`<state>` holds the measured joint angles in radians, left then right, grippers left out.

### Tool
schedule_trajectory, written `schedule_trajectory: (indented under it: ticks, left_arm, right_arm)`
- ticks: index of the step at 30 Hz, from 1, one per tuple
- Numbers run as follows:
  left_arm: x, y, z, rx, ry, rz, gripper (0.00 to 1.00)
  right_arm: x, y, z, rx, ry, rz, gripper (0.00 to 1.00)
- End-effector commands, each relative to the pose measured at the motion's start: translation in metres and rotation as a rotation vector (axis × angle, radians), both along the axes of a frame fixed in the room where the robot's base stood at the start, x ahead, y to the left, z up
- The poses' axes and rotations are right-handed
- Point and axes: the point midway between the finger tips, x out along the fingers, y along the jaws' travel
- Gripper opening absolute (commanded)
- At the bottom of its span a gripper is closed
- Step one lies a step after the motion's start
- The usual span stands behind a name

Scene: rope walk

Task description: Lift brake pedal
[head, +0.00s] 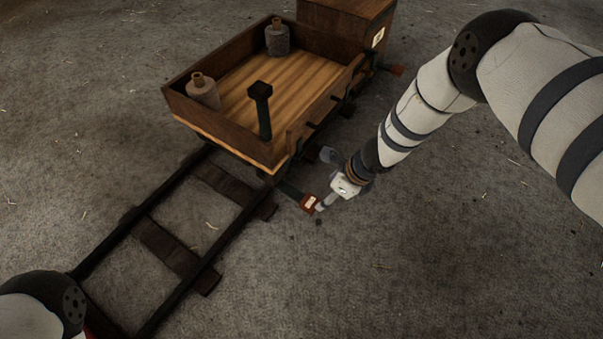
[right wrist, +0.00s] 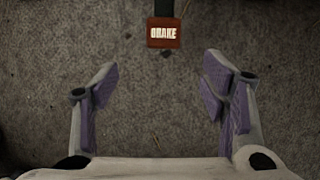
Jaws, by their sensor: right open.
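The brake pedal (head: 309,202) is a small red-brown block with a pale label, on a dark arm low beside the wooden cart (head: 228,137). In the right wrist view the pedal (right wrist: 164,33) reads "BRAKE" and lies just beyond the fingertips, centred between them. My right gripper (head: 322,205) is at the pedal's right side in the head view. In the right wrist view the right gripper (right wrist: 159,75) is open, with purple pads apart and only bare ground between them. My left gripper is out of view.
The cart stands on dark rails (head: 168,302) with wooden sleepers (head: 165,247). A second red block (head: 397,70) sticks out at the far end. The ground to the right is clear.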

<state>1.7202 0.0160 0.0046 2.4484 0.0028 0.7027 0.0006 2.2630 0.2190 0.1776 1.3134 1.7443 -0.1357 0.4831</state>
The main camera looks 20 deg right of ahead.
Motion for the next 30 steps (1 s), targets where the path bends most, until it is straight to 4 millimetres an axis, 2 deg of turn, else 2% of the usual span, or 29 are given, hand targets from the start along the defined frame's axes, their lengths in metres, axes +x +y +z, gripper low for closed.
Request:
schedule_trajectory:
  ticks: [5, 12, 16, 21, 29, 30]
  left_arm:
    - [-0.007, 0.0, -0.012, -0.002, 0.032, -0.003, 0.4]
    - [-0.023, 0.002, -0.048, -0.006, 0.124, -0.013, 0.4]
    - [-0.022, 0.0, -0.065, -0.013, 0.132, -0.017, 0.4]
    - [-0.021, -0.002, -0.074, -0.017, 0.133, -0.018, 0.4]
    - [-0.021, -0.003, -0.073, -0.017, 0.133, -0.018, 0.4]
    - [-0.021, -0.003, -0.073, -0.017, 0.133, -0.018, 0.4]
  right_arm:
    - [0.011, 0.004, -0.018, 0.012, -0.009, -0.022, 0.67]
    - [0.029, 0.019, -0.081, 0.01, -0.006, -0.019, 0.67]
    - [0.038, 0.024, -0.102, 0.01, -0.01, -0.019, 0.67]
    - [0.042, 0.028, -0.11, 0.009, -0.012, -0.018, 0.67]
    - [0.043, 0.029, -0.11, 0.008, -0.012, -0.019, 0.67]
    - [0.043, 0.029, -0.11, 0.008, -0.012, -0.019, 0.62]
